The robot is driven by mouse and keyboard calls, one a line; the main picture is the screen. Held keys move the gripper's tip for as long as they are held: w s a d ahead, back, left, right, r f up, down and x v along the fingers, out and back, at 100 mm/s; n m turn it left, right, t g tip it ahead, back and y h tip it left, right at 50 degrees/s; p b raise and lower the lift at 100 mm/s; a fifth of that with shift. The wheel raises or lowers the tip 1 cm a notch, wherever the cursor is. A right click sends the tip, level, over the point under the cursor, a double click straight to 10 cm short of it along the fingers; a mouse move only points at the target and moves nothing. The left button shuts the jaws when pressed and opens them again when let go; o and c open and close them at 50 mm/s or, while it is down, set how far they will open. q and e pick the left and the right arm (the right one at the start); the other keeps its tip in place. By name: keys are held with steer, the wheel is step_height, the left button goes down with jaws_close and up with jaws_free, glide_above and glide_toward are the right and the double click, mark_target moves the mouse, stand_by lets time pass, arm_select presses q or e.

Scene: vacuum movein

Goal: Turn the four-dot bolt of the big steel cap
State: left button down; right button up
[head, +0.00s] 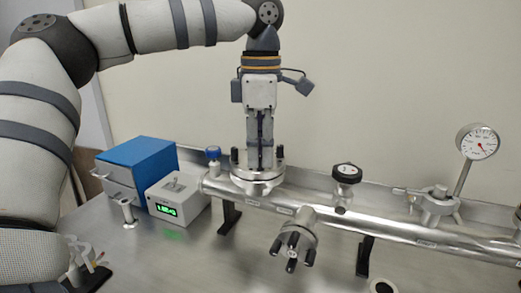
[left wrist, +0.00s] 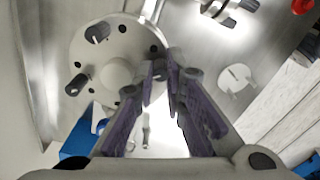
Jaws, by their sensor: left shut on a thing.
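The big steel cap (head: 258,187) is a round flange on top of the steel pipe, with dark upright bolts around its rim. In the left wrist view the cap (left wrist: 117,45) shows a pale dome at its middle and dark bolts, such as one bolt (left wrist: 97,33) and another bolt (left wrist: 77,84). My left gripper (head: 260,166) points straight down over the cap. In the left wrist view its fingertips (left wrist: 167,65) are shut on a dark bolt at the cap's rim, mostly hidden between them. I cannot read the dots on the bolts.
A smaller side flange (head: 294,242) with dark bolts sticks out in front of the pipe (head: 400,229). A black knob (head: 347,174), a blue valve (head: 213,154) and a gauge (head: 478,142) stand nearby. A grey box with a green display (head: 177,200) and a blue-topped box (head: 140,158) sit left.

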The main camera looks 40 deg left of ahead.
mark_target(261, 156)
stand_by(0.4)
arm_select(q)
steer(key=c, duration=1.6)
jaws_free()
steer(key=shift+c, duration=0.2)
step_height(261, 156, up, 8)
steer(key=shift+r, duration=0.1)
